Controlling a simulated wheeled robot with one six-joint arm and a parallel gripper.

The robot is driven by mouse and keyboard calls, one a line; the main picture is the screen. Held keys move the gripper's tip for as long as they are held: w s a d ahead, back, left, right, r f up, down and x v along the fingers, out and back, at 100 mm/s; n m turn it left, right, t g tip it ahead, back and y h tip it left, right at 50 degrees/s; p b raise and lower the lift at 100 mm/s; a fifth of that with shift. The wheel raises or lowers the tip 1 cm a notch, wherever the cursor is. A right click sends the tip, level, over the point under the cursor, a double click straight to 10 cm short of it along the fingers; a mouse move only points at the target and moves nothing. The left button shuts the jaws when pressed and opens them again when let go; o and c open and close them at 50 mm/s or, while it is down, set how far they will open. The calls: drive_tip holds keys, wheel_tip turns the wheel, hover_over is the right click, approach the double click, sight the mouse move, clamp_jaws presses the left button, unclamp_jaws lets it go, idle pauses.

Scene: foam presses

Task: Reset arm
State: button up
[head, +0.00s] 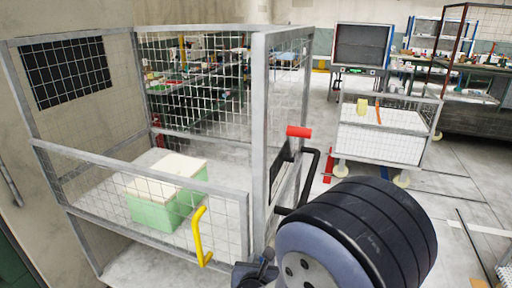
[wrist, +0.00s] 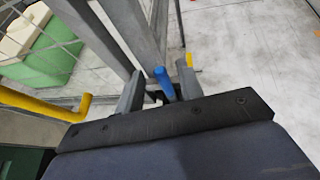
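In the wrist view my gripper (wrist: 160,92) has its two grey fingers apart, with a gap between them. A blue rod-like piece (wrist: 164,84) shows in that gap, close to the grey cage post (wrist: 122,30). I see space on both sides of it, and I cannot tell how far beyond the fingertips it lies. In the head view my thick dark arm fills the lower right, in front of the cage.
A grey mesh cage (head: 258,130) stands at left, holding green blocks with cream tops (head: 165,190). A yellow handle (head: 198,238) and a red-ended lever (head: 299,132) stick out from it. A white-sided mesh cart (head: 380,143) stands farther right.

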drive_tip(key=x, duration=0.2)
drive_tip(key=shift+w+f, duration=0.2)
wheel_tip(320, 180, up, 7)
drive_tip(key=s+a+b, duration=0.1)
drive_tip(key=s+a, duration=0.2)
drive_tip(key=s, duration=1.5)
drive_tip(key=shift+s+r+b, duration=0.25)
drive_tip(key=shift+r+b, duration=0.1)
drive_tip(key=shift+a, duration=0.1)
